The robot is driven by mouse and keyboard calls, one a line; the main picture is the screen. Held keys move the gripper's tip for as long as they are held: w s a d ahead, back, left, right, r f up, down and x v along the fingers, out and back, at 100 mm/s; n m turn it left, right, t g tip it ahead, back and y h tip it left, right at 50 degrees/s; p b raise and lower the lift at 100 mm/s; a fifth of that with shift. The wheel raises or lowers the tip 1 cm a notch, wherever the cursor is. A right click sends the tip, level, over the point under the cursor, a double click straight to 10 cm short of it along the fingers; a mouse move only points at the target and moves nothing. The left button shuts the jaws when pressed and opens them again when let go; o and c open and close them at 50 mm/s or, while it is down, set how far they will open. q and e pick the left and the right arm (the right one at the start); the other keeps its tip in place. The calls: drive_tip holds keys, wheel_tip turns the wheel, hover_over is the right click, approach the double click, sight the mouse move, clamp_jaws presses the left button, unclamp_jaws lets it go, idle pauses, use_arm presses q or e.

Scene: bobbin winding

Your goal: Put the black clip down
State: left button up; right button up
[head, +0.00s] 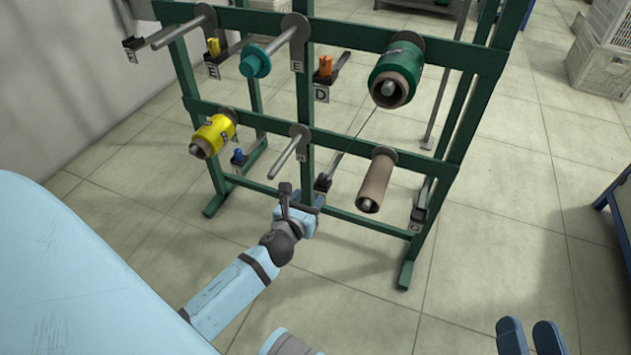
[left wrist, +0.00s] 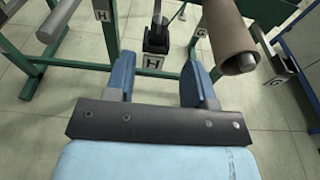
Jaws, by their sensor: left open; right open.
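The black clip (left wrist: 156,40) stands on the small bracket with the H label (left wrist: 153,62), seen between and beyond my fingers in the left wrist view. In the head view the clip and bracket (head: 322,183) are small and dark below the rack's lower bar, so their exact contact is hard to tell. My left gripper (head: 302,203) is open and empty, in front of the bracket and apart from the clip. Its two blue fingers also show in the left wrist view (left wrist: 159,65). My right gripper (head: 529,328) is open and empty at the bottom right, away from the rack.
The green rack (head: 345,33) carries a green spool (head: 400,68), a teal spool (head: 256,62), a yellow spool (head: 213,134) and a bare brown tube (head: 376,182). An orange clip (head: 325,66) and a yellow clip (head: 213,46) sit on upper brackets. A thread runs from the green spool toward the lower brackets.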

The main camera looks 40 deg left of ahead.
use_arm(q)
drive_tip(key=v, duration=0.3)
drive_tip(key=shift+s, duration=0.1)
idle(0.5)
